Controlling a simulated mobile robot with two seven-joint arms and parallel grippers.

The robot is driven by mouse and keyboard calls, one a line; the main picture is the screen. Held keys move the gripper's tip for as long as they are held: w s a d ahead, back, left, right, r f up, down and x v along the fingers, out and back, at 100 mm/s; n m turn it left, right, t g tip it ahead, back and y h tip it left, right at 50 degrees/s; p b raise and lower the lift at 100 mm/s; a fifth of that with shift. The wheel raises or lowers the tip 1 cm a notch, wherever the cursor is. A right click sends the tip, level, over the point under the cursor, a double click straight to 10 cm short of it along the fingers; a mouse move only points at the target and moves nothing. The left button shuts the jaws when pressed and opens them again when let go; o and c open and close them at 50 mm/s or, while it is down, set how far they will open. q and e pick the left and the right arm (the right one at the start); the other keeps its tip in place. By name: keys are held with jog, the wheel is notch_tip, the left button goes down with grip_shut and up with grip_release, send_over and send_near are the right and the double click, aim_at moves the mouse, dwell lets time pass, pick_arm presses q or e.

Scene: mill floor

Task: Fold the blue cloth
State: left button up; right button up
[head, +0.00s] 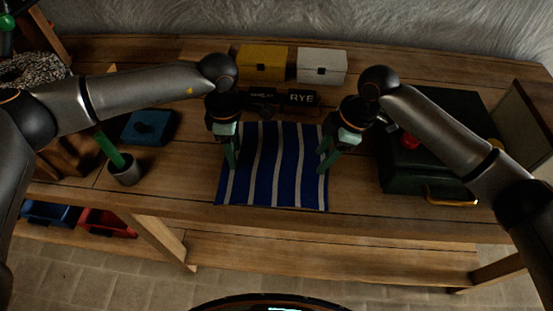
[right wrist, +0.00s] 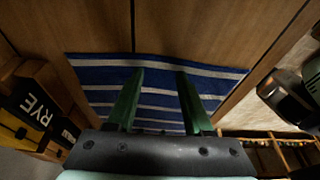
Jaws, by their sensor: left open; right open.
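The blue cloth (head: 274,172) with white stripes lies spread flat on the wooden bench in the head view. Its near edge runs close to the bench's front edge. It also shows in the right wrist view (right wrist: 160,77). My left gripper (head: 231,165) is open above the cloth's left side. My right gripper (head: 323,169) is open above the cloth's right side. In the right wrist view my right gripper's two green fingers (right wrist: 162,72) stand apart over the cloth, with no cloth seen pinched between them. Whether the fingertips touch the cloth, I cannot tell.
Behind the cloth stand a yellow box (head: 262,62), a white box (head: 322,66) and dark RYE label blocks (head: 300,98). A dark green case (head: 410,180) is on the right. A grey cup (head: 126,173) and a blue block (head: 150,127) are on the left.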

pick_arm(q)
grip_shut()
pick_arm(e)
grip_shut()
dwell(0.8)
pick_arm(q)
jog(key=shift+r, duration=0.15)
pick_arm(e)
jog(key=shift+r, duration=0.15)
